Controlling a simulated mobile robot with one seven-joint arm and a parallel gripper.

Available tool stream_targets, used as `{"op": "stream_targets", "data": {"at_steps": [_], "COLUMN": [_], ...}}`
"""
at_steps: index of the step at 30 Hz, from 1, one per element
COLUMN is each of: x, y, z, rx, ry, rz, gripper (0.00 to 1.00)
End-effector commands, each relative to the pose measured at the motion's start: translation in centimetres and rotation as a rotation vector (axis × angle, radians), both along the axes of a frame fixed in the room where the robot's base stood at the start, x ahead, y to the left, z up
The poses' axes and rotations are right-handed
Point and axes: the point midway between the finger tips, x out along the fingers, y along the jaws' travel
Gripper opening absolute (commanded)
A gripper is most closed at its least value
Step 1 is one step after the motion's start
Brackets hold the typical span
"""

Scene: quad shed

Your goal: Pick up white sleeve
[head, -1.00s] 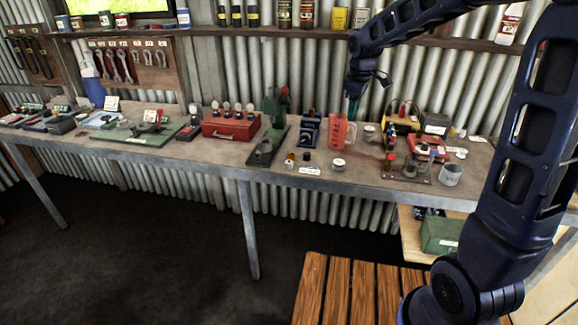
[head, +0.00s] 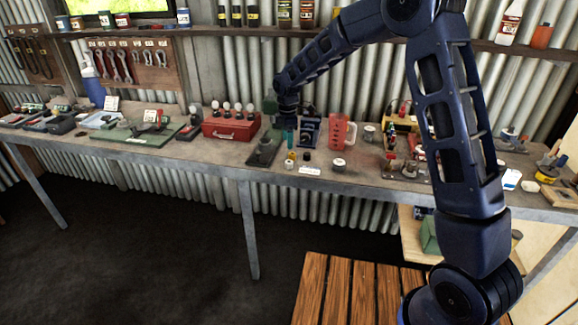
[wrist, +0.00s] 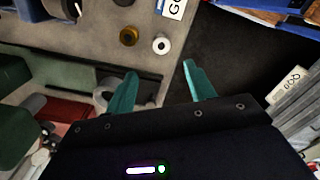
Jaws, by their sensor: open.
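The white sleeve (wrist: 161,45) is a small white ring with a dark hole. It stands upright on the bench near the front edge, just beyond my fingertips in the wrist view. In the head view it is a tiny pale shape (head: 289,165). My gripper (wrist: 160,70) is open and empty, its teal fingers spread apart. The sleeve lies roughly in line with the gap between them and does not touch them. In the head view my gripper (head: 290,138) points down above the bench, behind the small parts.
A brass ring (wrist: 128,36) stands close beside the sleeve. A black cap (head: 307,157), a label card (head: 309,170) and a white round container (head: 338,165) are to the right. A red case (head: 231,126) is to the left, with a dark plate (head: 263,150) nearer. A red jug (head: 341,132) stands behind.

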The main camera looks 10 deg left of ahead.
Motion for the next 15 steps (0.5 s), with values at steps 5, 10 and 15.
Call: {"op": "stream_targets", "data": {"at_steps": [5,10,15], "x": [-0.1,0.0,-0.1], "y": [-0.1,-0.1,-0.2], "z": [-2.6,-4.4,-5.3], "rx": [-0.002,0.0,0.0], "ry": [0.002,0.001,0.001], "rz": [-0.001,-0.002,-0.002], "gripper": [0.54,0.54,0.54]}}
